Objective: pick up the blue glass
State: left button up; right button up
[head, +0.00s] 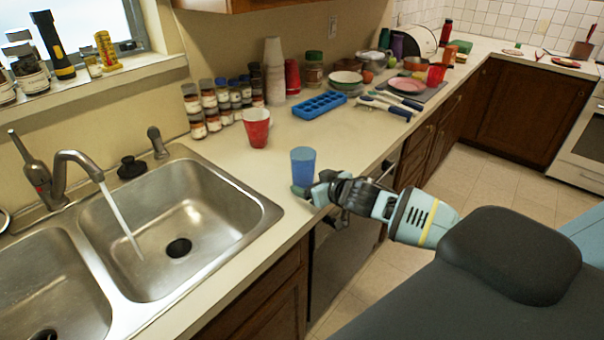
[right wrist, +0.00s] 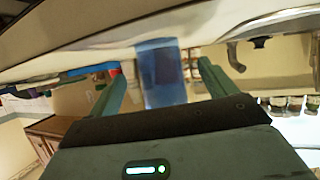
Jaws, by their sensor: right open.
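The blue glass (head: 303,164) stands upright near the front edge of the counter, right of the sink. My right gripper (head: 311,190) is at its lower part, with the arm reaching in from the right. In the right wrist view the blue glass (right wrist: 162,76) shows between the two spread fingers of my right gripper (right wrist: 160,82). Gaps show on both sides of the glass, so the gripper is open around it. My left gripper is not in view.
A red cup (head: 256,128) stands behind the glass, with a blue ice tray (head: 319,105) and several spice jars (head: 213,108) further back. The double sink (head: 255,190) with running water lies to the left. The counter around the glass is mostly clear.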

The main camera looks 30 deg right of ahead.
aim_at(303, 170)
jog(key=shift+x, duration=2.7)
jog(key=shift+d, duration=0.1)
jog(key=c, duration=1.2)
jog(key=shift+r, duration=1.5)
jog(key=shift+s+r, duration=0.15)
jog(key=shift+r, duration=0.2)
jog(key=s+a+r, duration=0.1)
jog(key=s+a, duration=0.7)
jog(key=s, duration=0.5)
jog(key=shift+a+r, duration=0.15)
jog(key=shift+a, duration=0.25)
